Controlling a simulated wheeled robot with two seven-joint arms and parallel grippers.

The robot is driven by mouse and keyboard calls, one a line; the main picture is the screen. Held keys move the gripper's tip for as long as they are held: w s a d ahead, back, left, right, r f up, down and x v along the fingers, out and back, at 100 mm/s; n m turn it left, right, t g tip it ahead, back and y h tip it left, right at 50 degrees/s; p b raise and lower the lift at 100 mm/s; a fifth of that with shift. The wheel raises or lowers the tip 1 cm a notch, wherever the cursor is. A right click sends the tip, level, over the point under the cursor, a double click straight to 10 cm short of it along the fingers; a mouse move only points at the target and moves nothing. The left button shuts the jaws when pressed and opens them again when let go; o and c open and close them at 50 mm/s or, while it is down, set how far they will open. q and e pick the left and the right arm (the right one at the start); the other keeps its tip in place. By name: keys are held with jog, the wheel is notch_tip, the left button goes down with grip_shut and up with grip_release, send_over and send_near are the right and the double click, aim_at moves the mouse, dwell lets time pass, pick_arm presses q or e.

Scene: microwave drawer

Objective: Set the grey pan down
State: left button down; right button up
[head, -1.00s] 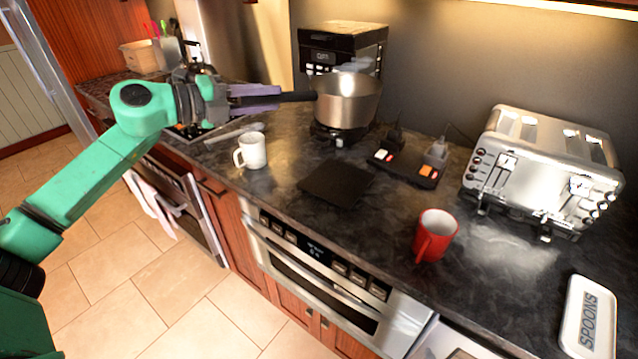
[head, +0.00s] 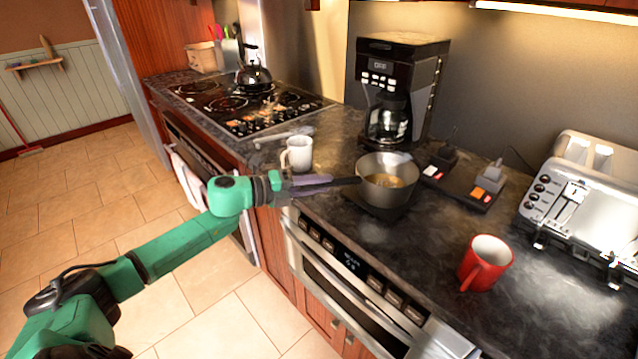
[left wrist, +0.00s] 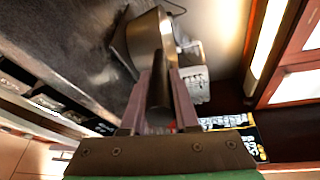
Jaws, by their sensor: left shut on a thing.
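The grey pan (head: 372,168) is over the dark square mat (head: 412,206) on the counter, with yellowish contents inside. It looks level. I cannot tell whether its base touches the mat or is just above it. My left gripper (head: 325,181) is shut on the pan's dark handle, left of the bowl. In the left wrist view the handle lies between the fingers (left wrist: 160,100), and the side of the pan (left wrist: 150,38) shows beyond them. The mat is mostly hidden under the pan. My right gripper is not in view.
A white mug (head: 298,154) stands behind my left gripper. A red mug (head: 485,263) is to the right. The coffee maker (head: 400,90), a dark board with switches (head: 462,185) and the toaster (head: 585,205) stand behind. The counter between mat and red mug is clear.

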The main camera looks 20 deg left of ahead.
pick_arm(q)
jog(key=c, duration=0.7)
grip_release()
jog(key=shift+s, duration=0.1)
jog(key=shift+a, duration=0.1)
